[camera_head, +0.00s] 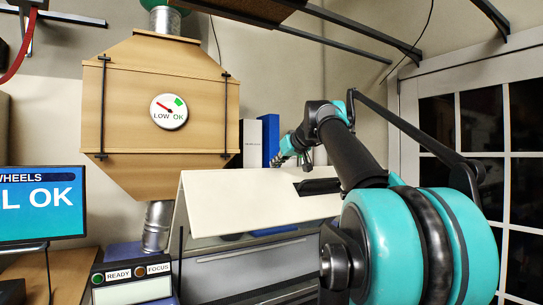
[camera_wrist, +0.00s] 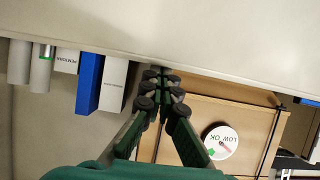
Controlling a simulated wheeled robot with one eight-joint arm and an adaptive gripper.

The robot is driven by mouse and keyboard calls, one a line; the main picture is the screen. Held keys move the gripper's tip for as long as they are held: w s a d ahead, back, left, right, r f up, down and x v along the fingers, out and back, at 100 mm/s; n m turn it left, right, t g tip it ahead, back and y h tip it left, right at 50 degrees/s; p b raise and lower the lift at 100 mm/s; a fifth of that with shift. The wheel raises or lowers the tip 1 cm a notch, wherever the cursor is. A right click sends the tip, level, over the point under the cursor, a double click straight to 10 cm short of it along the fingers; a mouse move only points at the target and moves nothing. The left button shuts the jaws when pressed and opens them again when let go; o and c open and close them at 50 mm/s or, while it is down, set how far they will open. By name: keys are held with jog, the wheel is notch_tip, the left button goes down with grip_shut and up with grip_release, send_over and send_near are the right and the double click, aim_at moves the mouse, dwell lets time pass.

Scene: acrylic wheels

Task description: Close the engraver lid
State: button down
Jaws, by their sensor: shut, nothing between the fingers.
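The engraver lid (camera_head: 245,200) is a cream panel with a dark slot near its right end. It stands raised and tilted over the grey engraver body (camera_head: 255,268), with a gap under its front edge. In the wrist view the pale panel (camera_wrist: 200,35) across the top appears to be the lid. My gripper (camera_head: 277,160) is at the lid's far upper edge, partly hidden by my arm in the head view. In the wrist view its dark fingertips (camera_wrist: 160,75) are together and empty, close to the panel's edge. I cannot tell whether they touch it.
Behind the lid stand a white binder (camera_head: 251,143) and a blue binder (camera_head: 270,138). A wooden extractor box with a gauge (camera_head: 168,112) hangs at the left. A READY/FOCUS panel (camera_head: 132,282) and a monitor (camera_head: 40,205) stand at front left. A window is at right.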

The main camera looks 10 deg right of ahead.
aim_at(287, 193)
jog(key=s+f, duration=0.2)
jog(key=f, duration=0.1)
jog(key=s+d+f+t, duration=0.1)
jog(key=s+f, duration=0.2)
jog(key=s+d+f+t, duration=0.1)
jog(key=s+f, duration=0.1)
jog(key=f, duration=0.1)
jog(key=shift+s+d+f+y, duration=0.15)
jog(key=shift+s+d+y, duration=0.1)
jog(key=shift+s+y, duration=0.05)
jog(key=s+d+f, duration=0.1)
jog(key=s+f, duration=0.2)
jog(key=f, duration=0.7)
jog(key=s+d+f, duration=0.1)
jog(key=s+f, duration=0.3)
jog(key=f, duration=0.7)
jog(key=s+d+f+t, duration=0.1)
jog(key=s+f, duration=0.2)
jog(key=f, duration=0.8)
jog(key=shift+s+d+f, duration=0.15)
jog(key=shift+s+f, duration=0.05)
jog(key=shift+s, duration=0.05)
jog(key=shift+w+r, duration=0.1)
